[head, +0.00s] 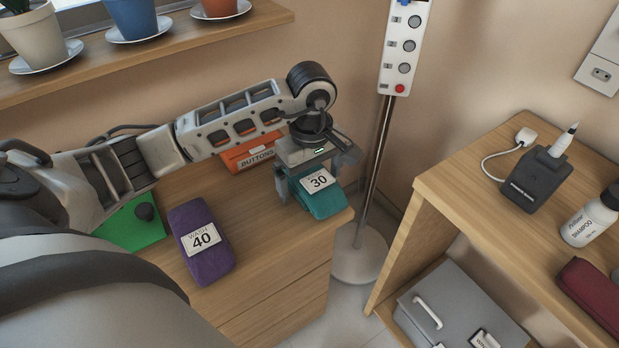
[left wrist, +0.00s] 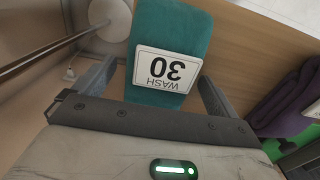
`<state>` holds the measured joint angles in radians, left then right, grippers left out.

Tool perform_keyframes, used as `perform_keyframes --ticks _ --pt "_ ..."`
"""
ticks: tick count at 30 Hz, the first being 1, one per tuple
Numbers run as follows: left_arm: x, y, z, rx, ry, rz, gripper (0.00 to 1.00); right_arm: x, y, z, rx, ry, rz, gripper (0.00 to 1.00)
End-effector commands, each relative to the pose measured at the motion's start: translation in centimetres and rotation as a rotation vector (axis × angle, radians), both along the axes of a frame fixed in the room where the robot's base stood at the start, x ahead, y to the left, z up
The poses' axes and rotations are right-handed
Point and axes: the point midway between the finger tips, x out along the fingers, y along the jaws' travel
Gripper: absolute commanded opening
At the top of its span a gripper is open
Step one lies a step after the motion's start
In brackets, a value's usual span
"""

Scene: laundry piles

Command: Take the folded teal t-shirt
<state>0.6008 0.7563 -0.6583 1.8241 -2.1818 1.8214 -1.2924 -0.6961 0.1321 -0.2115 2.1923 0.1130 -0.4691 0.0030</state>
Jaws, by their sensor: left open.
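The folded teal t-shirt (head: 321,201) lies on the wooden dresser top near its right corner, with a white "WASH 30" label on it. It also shows in the left wrist view (left wrist: 172,40), between the fingers. My left gripper (head: 310,190) is open above the t-shirt, with one finger on each side of it. In the left wrist view the fingers (left wrist: 160,95) stand apart from the cloth edges. Part of the t-shirt is hidden under the gripper. My right gripper is not in view.
A folded purple cloth (head: 201,258) labelled 40 lies left of the t-shirt. An orange "BUTTONS" box (head: 254,154) stands behind, and a green item (head: 131,226) lies far left. A metal pole (head: 371,170) stands just right of the dresser; a wooden shelf (head: 455,185) is farther right.

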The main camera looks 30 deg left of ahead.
Motion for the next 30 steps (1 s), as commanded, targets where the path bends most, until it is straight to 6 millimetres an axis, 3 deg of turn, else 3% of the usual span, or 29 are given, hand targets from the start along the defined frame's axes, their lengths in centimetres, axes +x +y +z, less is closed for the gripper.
perform_keyframes --ticks 6,12,23,30 --pt "0.0 0.0 -0.1 0.0 -0.001 0.0 0.96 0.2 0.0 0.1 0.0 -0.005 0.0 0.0" --pt "0.0 0.0 -0.1 0.0 0.0 0.0 0.44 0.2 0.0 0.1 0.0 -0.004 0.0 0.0" --pt "0.1 0.0 0.3 0.0 -0.002 0.001 0.44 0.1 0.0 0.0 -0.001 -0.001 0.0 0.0" --pt "0.2 0.1 3.4 0.003 -0.008 0.001 0.44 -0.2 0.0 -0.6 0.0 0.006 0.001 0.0"
